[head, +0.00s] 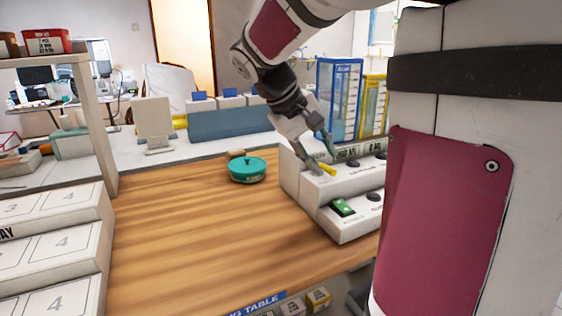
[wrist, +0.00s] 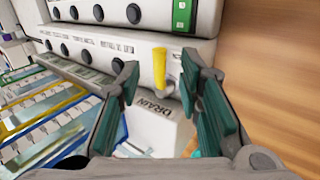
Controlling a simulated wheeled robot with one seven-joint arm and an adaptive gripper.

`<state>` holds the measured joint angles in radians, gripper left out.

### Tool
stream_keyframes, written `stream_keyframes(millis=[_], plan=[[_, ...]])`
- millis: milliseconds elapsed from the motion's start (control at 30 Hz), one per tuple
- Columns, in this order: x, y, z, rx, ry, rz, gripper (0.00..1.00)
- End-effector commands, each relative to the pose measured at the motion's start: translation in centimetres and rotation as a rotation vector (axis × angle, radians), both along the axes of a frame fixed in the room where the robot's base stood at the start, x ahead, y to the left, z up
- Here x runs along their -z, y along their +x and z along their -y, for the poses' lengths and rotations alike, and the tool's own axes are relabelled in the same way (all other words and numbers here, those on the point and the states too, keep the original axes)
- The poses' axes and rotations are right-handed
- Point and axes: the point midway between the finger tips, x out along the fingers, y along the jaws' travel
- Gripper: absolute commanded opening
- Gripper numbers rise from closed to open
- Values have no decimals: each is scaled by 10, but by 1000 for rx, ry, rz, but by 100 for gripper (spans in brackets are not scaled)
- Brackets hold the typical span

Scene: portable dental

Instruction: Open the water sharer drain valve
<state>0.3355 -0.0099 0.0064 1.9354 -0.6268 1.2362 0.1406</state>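The water unit (head: 350,222) is a white stepped box at the right of the wooden table, with dark round knobs and a green switch. A yellow lever (wrist: 160,66) sticks out from its panel beside a label reading DRAIN (wrist: 155,108). The lever also shows as a small yellow piece in the head view (head: 328,168). My gripper (head: 323,163) is at the upper step of the unit, fingers pointing down at it. In the wrist view my gripper (wrist: 161,75) is open, with one finger on each side of the lever. I cannot tell whether either finger touches it.
A teal round pot (head: 247,168) stands on the wooden table (head: 180,240) left of the unit. Blue (head: 340,95) and yellow (head: 373,105) racks stand behind the unit. White numbered trays (head: 50,235) line the left. The table's middle is clear.

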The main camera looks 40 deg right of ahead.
Motion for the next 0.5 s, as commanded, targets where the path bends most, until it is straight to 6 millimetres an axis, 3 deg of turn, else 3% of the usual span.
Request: stream_keyframes(millis=[300,500], plan=[[-53,10,-34,-2,0,3,33],[-70,13,-46,-1,1,1,33]])
